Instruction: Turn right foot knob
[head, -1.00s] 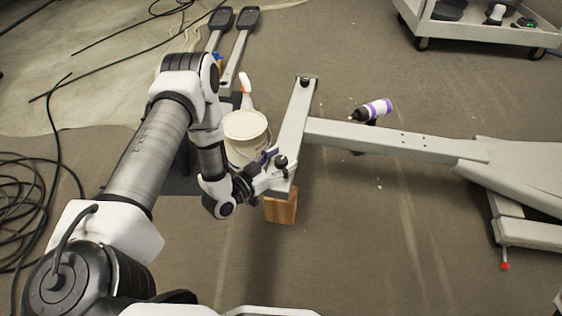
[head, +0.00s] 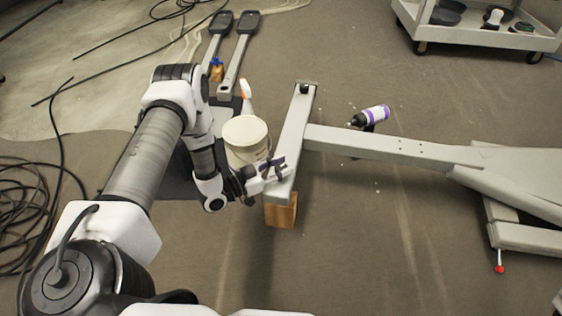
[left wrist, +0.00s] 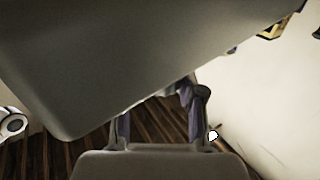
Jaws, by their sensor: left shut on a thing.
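The grey foot bar (head: 291,140) of the elliptical frame runs from the back to its near end on a wooden block. My left gripper (head: 274,170) is at the near end of the bar, shut on the foot knob there. The fingers hide most of the knob in the head view. In the left wrist view the bar's grey body (left wrist: 130,60) fills the upper part, with the two fingers of my left gripper (left wrist: 158,122) below it. A dark cap (head: 304,88) shows at the bar's far end. My right gripper is not in view.
A white bucket (head: 246,133) stands just left of the bar, close to my left wrist. The wooden block (head: 280,211) supports the bar's near end. Cables (head: 35,210) lie at left; a cart (head: 480,36) stands at back right.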

